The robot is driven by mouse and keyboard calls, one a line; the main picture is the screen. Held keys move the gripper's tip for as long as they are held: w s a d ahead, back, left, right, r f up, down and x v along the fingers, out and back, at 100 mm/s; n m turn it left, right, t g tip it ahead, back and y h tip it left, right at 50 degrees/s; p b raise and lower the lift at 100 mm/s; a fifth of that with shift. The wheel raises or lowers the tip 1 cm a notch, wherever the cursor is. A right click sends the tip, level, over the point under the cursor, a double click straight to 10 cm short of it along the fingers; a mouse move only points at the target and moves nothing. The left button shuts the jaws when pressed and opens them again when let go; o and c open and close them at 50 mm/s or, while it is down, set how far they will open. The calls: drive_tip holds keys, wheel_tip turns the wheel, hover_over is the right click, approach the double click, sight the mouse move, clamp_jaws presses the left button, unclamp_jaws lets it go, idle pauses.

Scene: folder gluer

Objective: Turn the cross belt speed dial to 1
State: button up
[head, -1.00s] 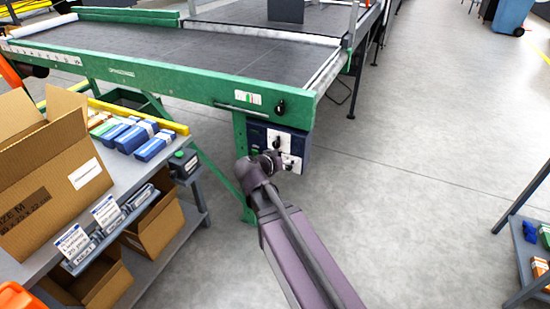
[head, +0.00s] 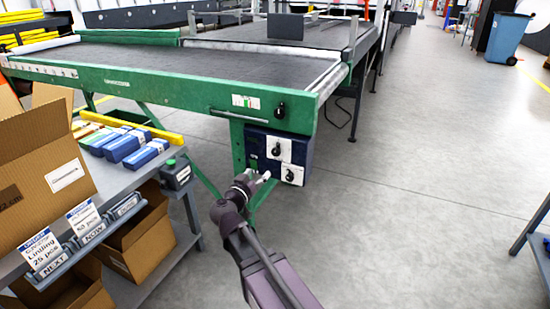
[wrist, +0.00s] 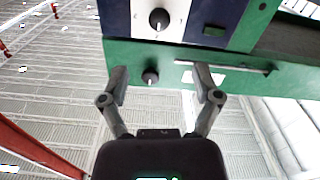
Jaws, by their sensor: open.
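A dark blue control box (head: 254,140) hangs under the green frame at the table's near corner. It carries two white plates with black dials, an upper dial (head: 277,150) and a lower dial (head: 290,175). A third black knob (head: 280,110) sits on the green frame above. Labels are too small to tell which is the cross belt speed dial. My gripper (head: 262,177) is open and empty, just left of the lower plate. In the wrist view, my open fingers (wrist: 160,76) frame a black knob (wrist: 150,77) on green; a white-plate dial (wrist: 159,19) shows above.
The green-framed conveyor table (head: 160,88) runs behind. A grey cart (head: 180,215) with cartons and blue boxes stands at left, close to my arm. A grey shelf (head: 535,240) is at the right edge. The floor (head: 420,190) between is clear.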

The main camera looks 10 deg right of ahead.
sight(275, 154)
idle(0.3)
drive_tip(key=x, duration=1.4)
drive_tip(key=shift+s, duration=0.1)
clamp_jaws()
